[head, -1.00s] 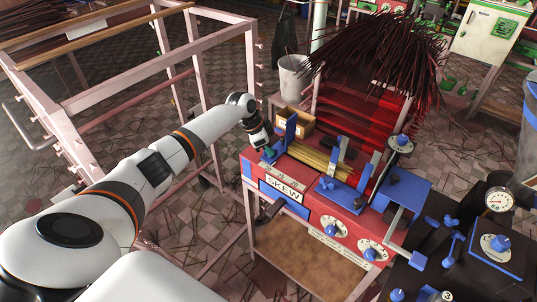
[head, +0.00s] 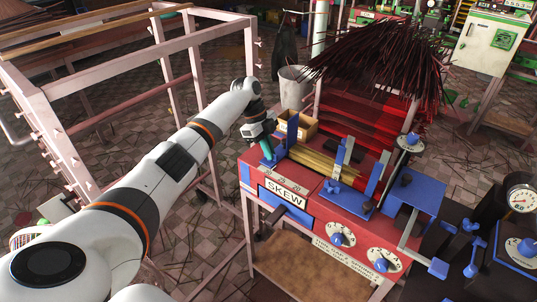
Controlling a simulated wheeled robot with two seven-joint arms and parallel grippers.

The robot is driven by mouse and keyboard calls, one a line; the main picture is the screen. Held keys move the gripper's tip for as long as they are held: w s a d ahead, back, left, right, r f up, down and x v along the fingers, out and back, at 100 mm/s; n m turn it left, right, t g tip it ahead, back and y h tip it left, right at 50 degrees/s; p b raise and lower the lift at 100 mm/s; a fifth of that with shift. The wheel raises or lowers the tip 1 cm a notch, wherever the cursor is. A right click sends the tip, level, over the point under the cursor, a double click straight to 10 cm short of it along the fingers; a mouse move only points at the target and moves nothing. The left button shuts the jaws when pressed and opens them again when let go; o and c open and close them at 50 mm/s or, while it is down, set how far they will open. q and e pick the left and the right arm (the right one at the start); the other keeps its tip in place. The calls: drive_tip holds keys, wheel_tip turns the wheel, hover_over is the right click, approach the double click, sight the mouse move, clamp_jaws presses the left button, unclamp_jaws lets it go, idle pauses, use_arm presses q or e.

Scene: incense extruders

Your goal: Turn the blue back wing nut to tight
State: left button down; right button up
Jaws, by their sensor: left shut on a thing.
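The red machine marked SKEW (head: 286,190) stands right of centre in the head view. A blue upright plate (head: 293,130) rises near its left end. My left gripper (head: 267,149) reaches down to the machine's left back corner, beside this plate. It is shut on a small blue-green part there, apparently the blue back wing nut; the fingers hide most of it, so its turn angle cannot be read. Another blue wing nut (head: 332,187) sits on the blue base plate further right and is untouched. My right gripper is not in view.
An open cardboard box (head: 303,123) stands close behind the gripper, with a white bucket (head: 292,88) beyond. Dark incense sticks (head: 385,50) overhang the red racks. Blue-handled dark equipment (head: 470,245) fills the lower right.

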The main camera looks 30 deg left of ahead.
use_arm(q)
drive_tip(key=shift+m, duration=0.3)
drive_tip(key=c, duration=1.6)
unclamp_jaws()
drive_tip(key=b+v, duration=0.1)
drive_tip(key=v, duration=1.1)
drive_tip(key=shift+w, duration=0.15)
